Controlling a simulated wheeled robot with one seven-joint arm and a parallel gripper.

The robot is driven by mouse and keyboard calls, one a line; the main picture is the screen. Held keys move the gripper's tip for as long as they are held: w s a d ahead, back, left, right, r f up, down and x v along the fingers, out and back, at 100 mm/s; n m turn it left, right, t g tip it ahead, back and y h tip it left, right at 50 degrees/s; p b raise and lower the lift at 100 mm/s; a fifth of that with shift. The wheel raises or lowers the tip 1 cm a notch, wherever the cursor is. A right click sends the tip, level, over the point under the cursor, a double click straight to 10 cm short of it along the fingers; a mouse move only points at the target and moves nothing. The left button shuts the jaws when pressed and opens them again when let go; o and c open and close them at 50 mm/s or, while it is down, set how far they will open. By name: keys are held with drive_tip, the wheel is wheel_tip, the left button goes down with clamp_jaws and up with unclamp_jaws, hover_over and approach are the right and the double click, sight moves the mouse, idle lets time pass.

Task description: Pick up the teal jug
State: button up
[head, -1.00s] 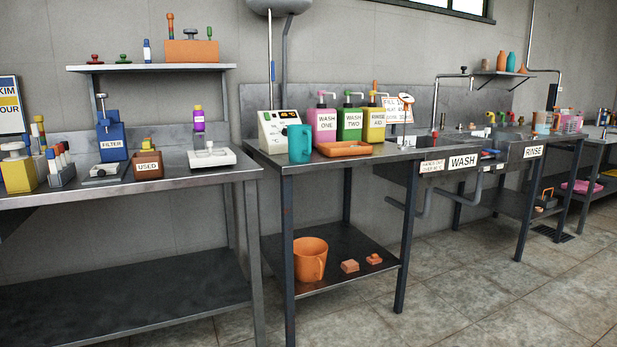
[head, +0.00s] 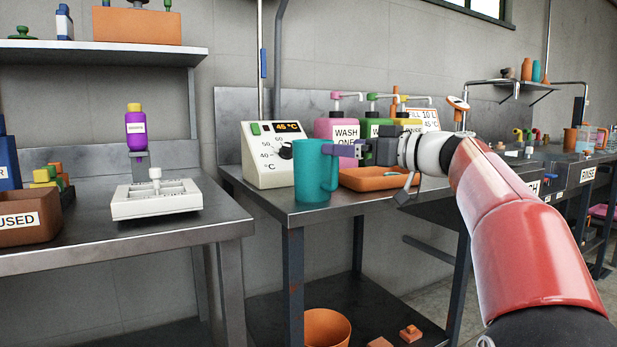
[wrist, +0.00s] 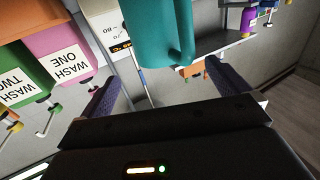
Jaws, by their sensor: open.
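The teal jug (head: 312,172) stands upright near the front left corner of the middle steel bench, its handle facing right. My gripper (head: 340,150) is at the jug's handle side, with its fingers reaching left toward it. In the wrist view the jug (wrist: 158,28) is just beyond the two fingers of my gripper (wrist: 168,85), which are spread wide apart with nothing held between them. The head view does not show whether a finger touches the handle.
A white temperature box (head: 268,165) stands behind the jug. An orange tray (head: 378,180) lies under my gripper, with the pink wash bottle (head: 335,130) behind. A gap separates this bench from the left one, which holds a white tray device (head: 157,203).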

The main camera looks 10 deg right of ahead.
drive_tip(key=p+x, duration=0.1)
drive_tip(key=x, duration=0.5)
drive_tip(key=shift+f, duration=0.4)
drive_tip(key=shift+s+a, duration=0.1)
drive_tip(key=shift+a, duration=0.05)
drive_tip(key=shift+c, duration=0.3)
drive_tip(key=c, duration=1.8)
drive_tip(key=shift+o, duration=0.2)
drive_tip(key=shift+r, duration=0.15)
wheel_tip(320, 180, up, 19)
drive_tip(key=p, duration=0.9)
